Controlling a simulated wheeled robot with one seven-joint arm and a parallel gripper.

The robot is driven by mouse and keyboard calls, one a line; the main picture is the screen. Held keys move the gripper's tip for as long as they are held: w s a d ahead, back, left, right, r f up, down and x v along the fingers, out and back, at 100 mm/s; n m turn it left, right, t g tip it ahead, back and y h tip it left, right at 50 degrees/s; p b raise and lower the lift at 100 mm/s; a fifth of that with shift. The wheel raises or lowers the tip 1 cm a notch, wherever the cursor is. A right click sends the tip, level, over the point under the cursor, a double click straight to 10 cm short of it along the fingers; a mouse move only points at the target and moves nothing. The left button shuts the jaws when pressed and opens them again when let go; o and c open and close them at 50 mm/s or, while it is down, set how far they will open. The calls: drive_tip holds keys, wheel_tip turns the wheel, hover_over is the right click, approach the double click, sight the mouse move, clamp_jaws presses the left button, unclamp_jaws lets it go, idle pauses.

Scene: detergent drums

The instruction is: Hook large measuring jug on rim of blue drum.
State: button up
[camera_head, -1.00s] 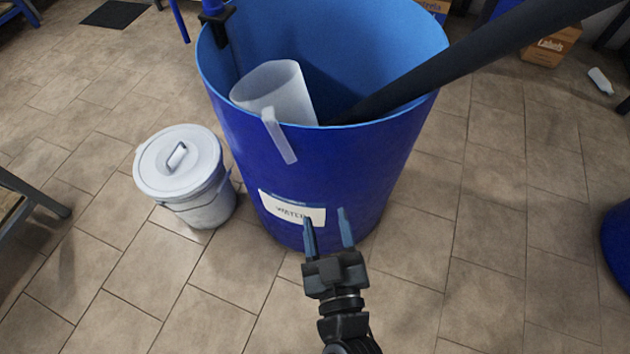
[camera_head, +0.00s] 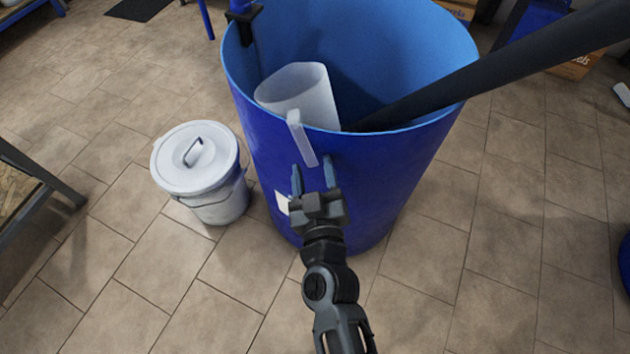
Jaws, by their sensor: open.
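The large blue drum (camera_head: 390,175) stands open at the centre. The translucent white measuring jug (camera_head: 302,88) hangs on the drum's near rim, its body inside and its handle (camera_head: 302,138) outside, pointing down. The jug leans slightly. My gripper (camera_head: 312,172) is open and empty, in front of the drum's near wall just below the jug handle. Its fingers point up towards the handle's lower end, and I cannot tell whether they touch it. My gripper covers most of the white label (camera_head: 282,203) on the drum.
A lidded white bucket (camera_head: 205,175) stands on the tiled floor left of the drum. A dark pole (camera_head: 480,85) slants into the drum from the upper right. A black clamp (camera_head: 243,18) sits on the far left rim. The front floor is clear.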

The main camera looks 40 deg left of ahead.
clamp_jaws()
idle(0.9)
